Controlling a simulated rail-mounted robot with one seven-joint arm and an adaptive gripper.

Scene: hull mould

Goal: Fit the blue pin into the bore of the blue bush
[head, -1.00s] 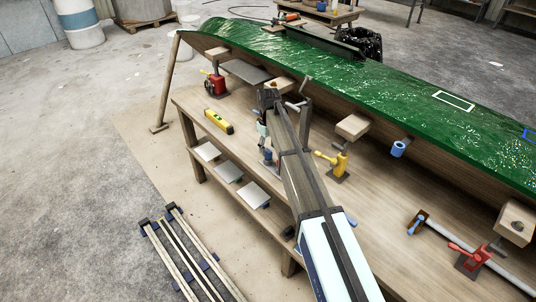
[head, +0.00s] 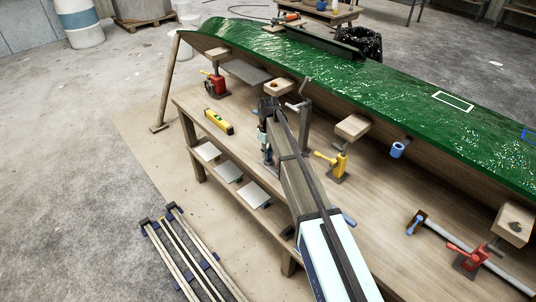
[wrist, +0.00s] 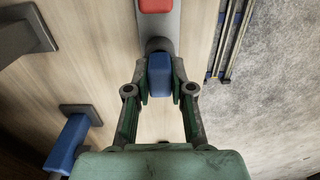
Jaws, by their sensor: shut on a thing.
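My gripper (wrist: 160,85) is shut on a blue block-shaped piece, which I take to be the blue pin (wrist: 160,72), between its green fingers in the wrist view. A dark round collar shows just beyond it; whether the pin sits in it I cannot tell. In the head view my gripper (head: 265,140) points down at the bench beside the dark post, and the pin is mostly hidden. The blue bush (head: 398,149) is a short ring with a dark bore, beneath the green hull's edge, to the right of the yellow clamp. It is well apart from my gripper.
A yellow clamp (head: 338,166) stands between my gripper and the bush. A dark post (head: 305,125) with a crank is close to my gripper. Another blue piece on a square plate (wrist: 82,113) shows in the wrist view. The green hull (head: 350,80) overhangs the bench (head: 375,220).

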